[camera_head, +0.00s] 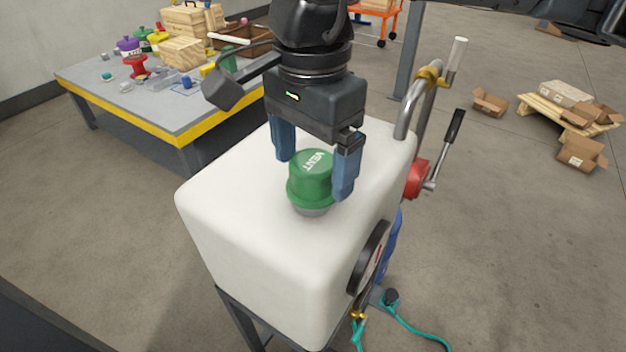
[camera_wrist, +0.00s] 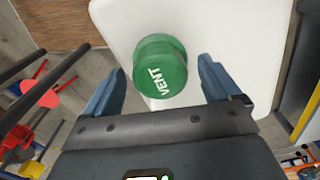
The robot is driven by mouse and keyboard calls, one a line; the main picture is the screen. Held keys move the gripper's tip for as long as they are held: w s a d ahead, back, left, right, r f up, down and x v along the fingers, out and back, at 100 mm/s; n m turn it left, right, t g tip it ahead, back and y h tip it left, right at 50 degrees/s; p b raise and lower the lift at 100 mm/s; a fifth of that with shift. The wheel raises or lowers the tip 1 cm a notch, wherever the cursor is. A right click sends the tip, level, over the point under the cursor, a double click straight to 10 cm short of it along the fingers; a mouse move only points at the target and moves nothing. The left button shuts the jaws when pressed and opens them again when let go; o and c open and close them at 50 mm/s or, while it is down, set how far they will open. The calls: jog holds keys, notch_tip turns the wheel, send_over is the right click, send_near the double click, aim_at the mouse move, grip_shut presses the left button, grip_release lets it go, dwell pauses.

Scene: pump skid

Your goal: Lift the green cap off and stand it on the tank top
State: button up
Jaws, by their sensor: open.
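The green cap (camera_head: 311,178), marked VENT, sits upright on a short grey neck on the white tank top (camera_head: 240,190). My gripper (camera_head: 315,172) points down over the tank with its blue fingers spread, one at the cap's left and rear, the other at its right. The jaws are open and not closed on the cap. In the wrist view the green cap (camera_wrist: 160,68) lies between and a little ahead of the fingertips of my gripper (camera_wrist: 160,85), with a gap on each side. Whether the fingers are level with the cap is hard to tell.
A bent metal pipe (camera_head: 408,100) rises at the tank's right rear edge, near a red valve with a lever (camera_head: 432,165). A workbench (camera_head: 160,95) with several knobs and wooden boxes stands behind left. The tank top around the cap is clear.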

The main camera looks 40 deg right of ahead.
jog(key=shift+f, duration=0.55)
jog(key=c, duration=1.2)
jog(key=shift+r, duration=0.1)
jog(key=shift+r, duration=0.55)
notch_tip(320, 180, up, 2)
jog(key=shift+r+b, duration=0.15)
jog(key=shift+b, duration=0.15)
jog(key=s+d+r, duration=0.1)
jog(key=d+r, duration=0.1)
jog(key=d, duration=0.1)
jog(key=s+d+r+b, duration=0.1)
jog(key=s+d+r, duration=0.1)
jog(key=d+r, duration=0.1)
jog(key=s+d+r, duration=0.2)
jog(key=d, duration=0.2)
jog(key=shift+s+d+r, duration=0.1)
jog(key=shift+d+r, duration=0.1)
jog(key=shift+c, duration=0.2)
